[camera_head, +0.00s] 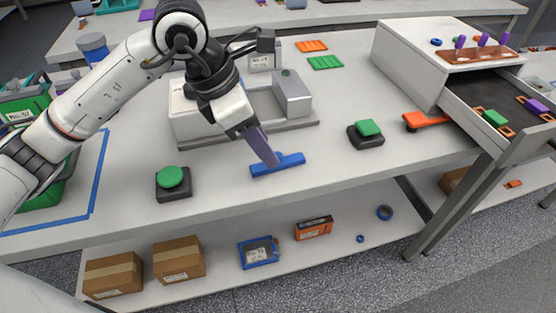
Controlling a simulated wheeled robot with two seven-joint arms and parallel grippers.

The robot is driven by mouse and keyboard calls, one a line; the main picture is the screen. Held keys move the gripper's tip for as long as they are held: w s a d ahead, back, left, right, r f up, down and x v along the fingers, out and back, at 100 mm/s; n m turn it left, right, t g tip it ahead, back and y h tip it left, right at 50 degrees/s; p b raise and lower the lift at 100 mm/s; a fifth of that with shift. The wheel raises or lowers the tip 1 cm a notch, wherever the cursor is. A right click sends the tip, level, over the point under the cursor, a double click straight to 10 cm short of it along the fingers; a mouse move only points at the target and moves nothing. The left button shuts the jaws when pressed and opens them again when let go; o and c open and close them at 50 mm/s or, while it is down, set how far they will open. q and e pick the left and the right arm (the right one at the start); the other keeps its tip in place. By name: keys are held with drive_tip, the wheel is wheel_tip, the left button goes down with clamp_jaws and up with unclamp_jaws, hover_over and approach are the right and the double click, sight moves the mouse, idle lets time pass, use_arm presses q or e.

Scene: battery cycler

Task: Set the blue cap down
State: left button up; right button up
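The blue cap (290,162) is a long, narrow blue piece with a raised middle, near the front edge of the white table. My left gripper (270,160) reaches down from the upper left. Its purple-grey fingers look close together, with their tips at the cap's raised middle, and appear shut on it. The cap is at or just above the tabletop; I cannot tell whether it touches. My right gripper is not in view.
Black boxes with green buttons stand left (173,178) and right (367,130) of the cap. A grey-white device (292,93) is behind it. An orange-handled tool (425,121) lies near an open drawer unit (415,60). A lower shelf (345,250) holds boxes. Bare table surrounds the cap.

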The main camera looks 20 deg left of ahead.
use_arm(q)
drive_tip(key=x, duration=0.4)
drive_tip(key=shift+w+d+f, duration=0.1)
drive_tip(key=shift+w+d, duration=0.05)
drive_tip(key=shift+d, duration=0.05)
clamp_jaws()
drive_tip(key=shift+r, duration=0.2)
